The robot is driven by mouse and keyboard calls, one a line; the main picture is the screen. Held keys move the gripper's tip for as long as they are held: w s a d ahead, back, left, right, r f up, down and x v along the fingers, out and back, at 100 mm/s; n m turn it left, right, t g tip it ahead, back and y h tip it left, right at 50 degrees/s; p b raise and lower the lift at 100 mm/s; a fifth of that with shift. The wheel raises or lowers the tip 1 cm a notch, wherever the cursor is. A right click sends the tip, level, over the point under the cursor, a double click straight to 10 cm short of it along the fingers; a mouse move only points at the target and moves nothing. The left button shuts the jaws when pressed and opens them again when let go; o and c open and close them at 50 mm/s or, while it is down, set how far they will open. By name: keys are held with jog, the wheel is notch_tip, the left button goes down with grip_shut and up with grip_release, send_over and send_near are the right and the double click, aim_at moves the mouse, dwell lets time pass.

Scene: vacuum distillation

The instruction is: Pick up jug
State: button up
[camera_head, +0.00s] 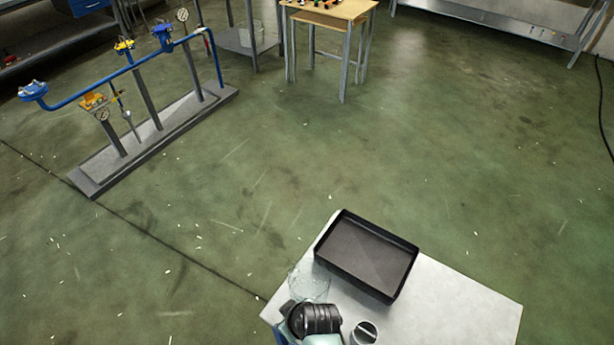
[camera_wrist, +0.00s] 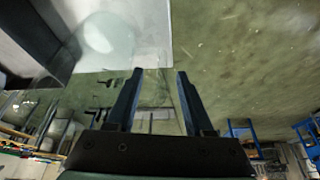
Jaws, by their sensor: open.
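The jug (camera_head: 308,284) looks like a clear glass vessel near the left edge of the pale table, left of a black tray. It is faint against the floor and table, and my arm partly covers its lower side in the head view. In the wrist view the jug (camera_wrist: 108,36) shows as a see-through rounded shape at the upper left.
The black rectangular tray (camera_head: 360,257) sits on the table (camera_head: 460,305) close beside the jug. The table's right part is bare. A blue pipe stand (camera_head: 140,125) and a wooden table (camera_head: 328,12) stand farther away. Open green floor lies between.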

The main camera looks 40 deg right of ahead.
jog(key=b+x, duration=0.4)
jog(key=shift+w+a+f, duration=0.1)
jog(key=shift+a+f, duration=0.05)
jog(key=shift+c, duration=0.3)
grip_shut()
dwell(1.0)
